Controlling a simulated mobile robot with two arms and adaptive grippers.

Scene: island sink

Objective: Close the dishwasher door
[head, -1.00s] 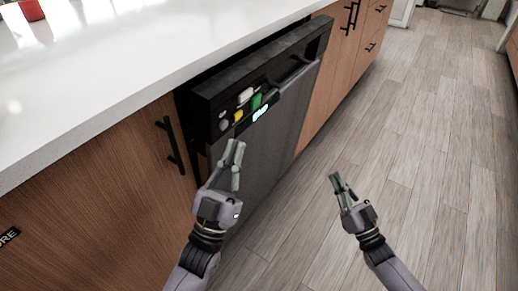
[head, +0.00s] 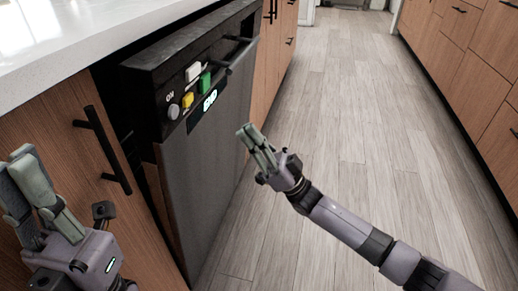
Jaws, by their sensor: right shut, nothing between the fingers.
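The dishwasher door (head: 200,150) is a dark panel that leans slightly out from the wooden cabinet front, its top edge apart from the counter. Its control strip has a grey knob, white, yellow and green buttons and a lit display. A bar handle (head: 236,52) shows near its far end. My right gripper (head: 247,131) is shut and empty, in front of the door's right side, over the floor. My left gripper (head: 20,165) is at the lower left, in front of the wooden cabinet and left of the door; whether its fingers meet is unclear.
A white countertop (head: 75,40) runs above the dishwasher. A wooden cabinet with a black handle (head: 100,150) stands left of the door, and more cabinets continue beyond it. Wood-look floor (head: 330,120) is clear to the right, up to opposite drawers (head: 455,60).

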